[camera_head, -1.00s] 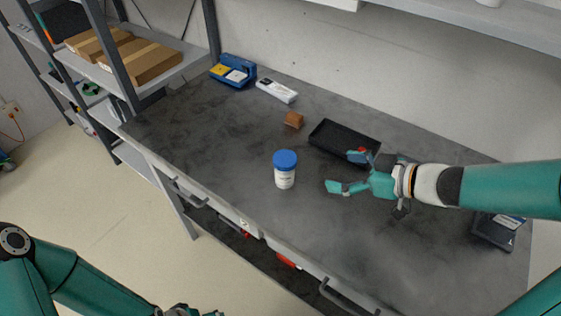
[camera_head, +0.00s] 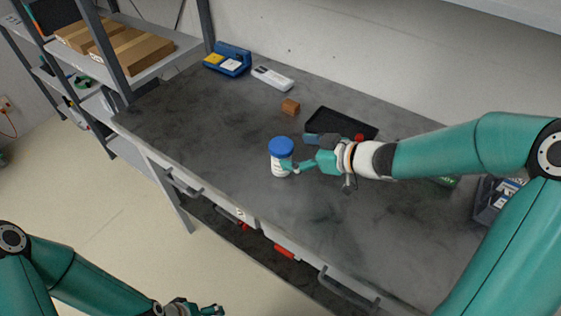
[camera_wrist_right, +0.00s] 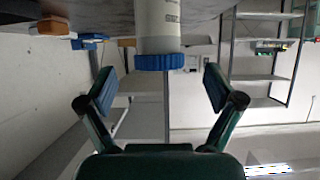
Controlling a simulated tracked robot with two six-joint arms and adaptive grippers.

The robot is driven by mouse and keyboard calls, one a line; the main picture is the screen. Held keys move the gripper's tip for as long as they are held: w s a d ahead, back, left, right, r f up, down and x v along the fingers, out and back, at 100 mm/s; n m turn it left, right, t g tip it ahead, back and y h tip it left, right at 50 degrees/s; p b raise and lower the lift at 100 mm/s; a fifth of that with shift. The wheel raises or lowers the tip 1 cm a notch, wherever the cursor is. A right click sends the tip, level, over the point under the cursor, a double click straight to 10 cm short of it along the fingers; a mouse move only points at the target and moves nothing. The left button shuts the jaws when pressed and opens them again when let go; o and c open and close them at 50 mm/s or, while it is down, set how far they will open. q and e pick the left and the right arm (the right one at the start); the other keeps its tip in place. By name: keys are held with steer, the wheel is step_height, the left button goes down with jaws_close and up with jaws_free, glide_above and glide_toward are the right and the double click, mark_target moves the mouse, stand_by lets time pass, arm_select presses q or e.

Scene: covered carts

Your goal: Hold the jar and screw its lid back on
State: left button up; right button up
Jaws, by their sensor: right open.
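The white jar (camera_head: 280,169) stands upright on the grey bench top, near its front edge. The blue lid (camera_head: 281,146) sits on top of the jar; how tightly it is seated I cannot tell. My right gripper (camera_head: 299,152) is open just right of the jar, one finger overlapping its edge in the head view. In the right wrist view, which is upside down, the lid (camera_wrist_right: 161,62) shows ahead between the two spread fingers, below the jar's white body (camera_wrist_right: 158,25). My left gripper (camera_head: 198,309) is low at the bottom edge, off the bench, partly cut off.
A black tray (camera_head: 320,121) lies behind my right gripper, with a small red item (camera_head: 360,137) at it. A brown block (camera_head: 290,106), a white device (camera_head: 272,78) and a blue case (camera_head: 228,60) lie farther back. A dark bin (camera_head: 487,200) stands right. The bench left of the jar is clear.

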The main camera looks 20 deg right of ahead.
steer(key=shift+a, duration=0.1)
steer(key=shift+x, duration=2.7)
steer(key=c, duration=1.3)
